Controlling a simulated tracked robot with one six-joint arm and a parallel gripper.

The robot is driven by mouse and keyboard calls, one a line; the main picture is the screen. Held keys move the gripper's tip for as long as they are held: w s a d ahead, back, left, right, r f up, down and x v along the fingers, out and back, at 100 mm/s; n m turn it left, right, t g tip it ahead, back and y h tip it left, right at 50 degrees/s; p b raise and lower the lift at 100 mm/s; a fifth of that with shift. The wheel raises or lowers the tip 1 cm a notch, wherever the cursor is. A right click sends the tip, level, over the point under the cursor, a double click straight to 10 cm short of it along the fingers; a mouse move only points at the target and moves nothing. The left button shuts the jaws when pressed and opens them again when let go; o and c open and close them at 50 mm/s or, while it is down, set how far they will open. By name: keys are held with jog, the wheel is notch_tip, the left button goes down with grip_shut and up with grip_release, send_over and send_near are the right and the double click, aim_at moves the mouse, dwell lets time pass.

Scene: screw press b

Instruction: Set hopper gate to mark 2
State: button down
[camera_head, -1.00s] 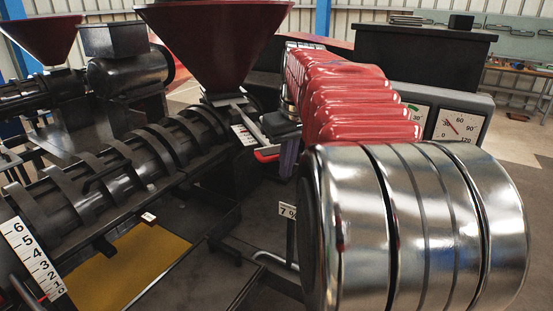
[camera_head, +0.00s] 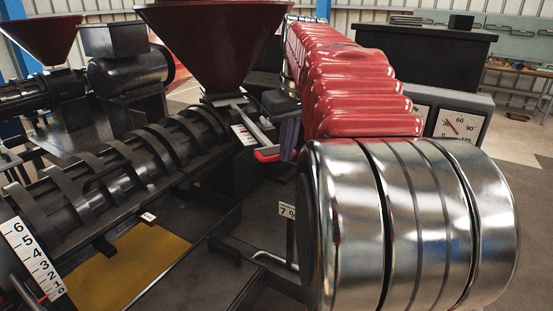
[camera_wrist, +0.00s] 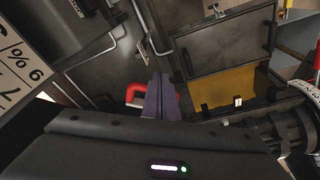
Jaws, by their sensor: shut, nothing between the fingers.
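The dark red hopper (camera_head: 212,45) stands over the black press barrel. Below its neck is a small white scale plate (camera_head: 243,134); its marks are too small to read. A gate bar beside it ends in a red handle (camera_head: 267,154). The red handle also shows in the wrist view (camera_wrist: 135,94), just left of my fingers.
A scale plate numbered 0 to 6 (camera_head: 33,260) stands at the lower left. A yellow panel (camera_head: 130,265) lies below the barrel. A small numbered sign (camera_head: 287,210) stands below my gripper. A cabinet with dial gauges (camera_head: 461,125) is behind my arm.

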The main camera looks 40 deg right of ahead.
jog(key=shift+r, duration=2.2)
jog(key=shift+a, duration=0.15)
jog(key=s+a+f+t, duration=0.1)
jog(key=a+f, duration=0.2)
jog(key=a, duration=0.5)
jog(key=s+a+f, duration=0.2)
jog(key=a+f, duration=0.1)
jog(key=a, duration=0.4)
jog(key=s+a+f+n+t, duration=0.2)
jog(key=s+a+f, duration=0.7)
jog(key=a+f, duration=0.4)
jog(key=shift+s+f, duration=0.25)
jog(key=shift+f, duration=0.25)
jog(key=c, duration=2.4)
grip_release()
jog(key=shift+c, duration=0.2)
